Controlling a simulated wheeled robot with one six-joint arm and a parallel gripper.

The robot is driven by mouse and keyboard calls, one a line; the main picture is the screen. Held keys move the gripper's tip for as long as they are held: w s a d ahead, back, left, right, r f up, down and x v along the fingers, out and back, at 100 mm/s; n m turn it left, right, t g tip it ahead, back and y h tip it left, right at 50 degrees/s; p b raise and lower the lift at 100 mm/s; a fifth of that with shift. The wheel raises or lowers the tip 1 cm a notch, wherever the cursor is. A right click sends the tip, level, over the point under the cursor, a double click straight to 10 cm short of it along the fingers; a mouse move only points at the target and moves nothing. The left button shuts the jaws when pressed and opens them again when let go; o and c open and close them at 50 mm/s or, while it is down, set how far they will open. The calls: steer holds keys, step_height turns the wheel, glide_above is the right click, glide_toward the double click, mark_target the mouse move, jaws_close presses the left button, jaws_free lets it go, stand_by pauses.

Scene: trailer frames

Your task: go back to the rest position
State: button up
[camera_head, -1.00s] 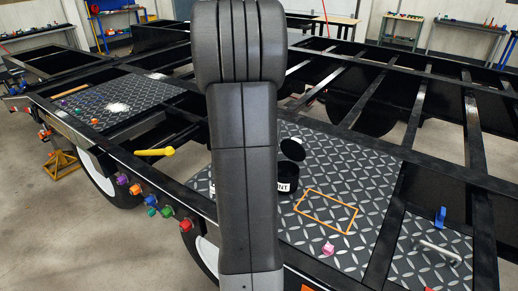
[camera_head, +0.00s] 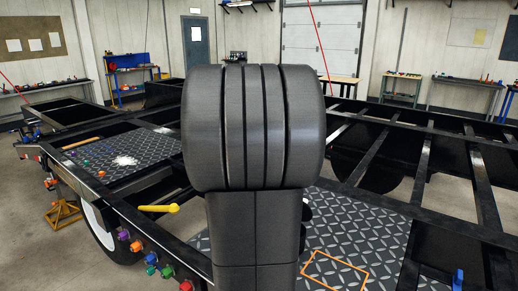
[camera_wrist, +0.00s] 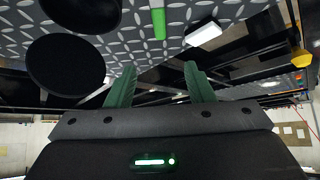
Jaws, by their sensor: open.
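My gripper (camera_wrist: 160,88) shows in the wrist view with its two green fingers spread apart and nothing between them. In the wrist view, it is beneath a tread-plate surface in the picture, with a dark round lid-like shape (camera_wrist: 65,75) at the left. In the head view my own arm fills the middle and hides the gripper and part of the trailer frame (camera_head: 425,160).
A tread-plate deck (camera_head: 360,225) with an orange outline (camera_head: 335,270) lies right of my arm. A yellow handle (camera_head: 158,208) and several coloured knobs line the trailer's left side. A blue piece (camera_head: 458,279) stands at lower right.

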steer(key=x, duration=1.3)
steer(key=shift+w+f, duration=0.25)
steer(key=shift+f, duration=0.1)
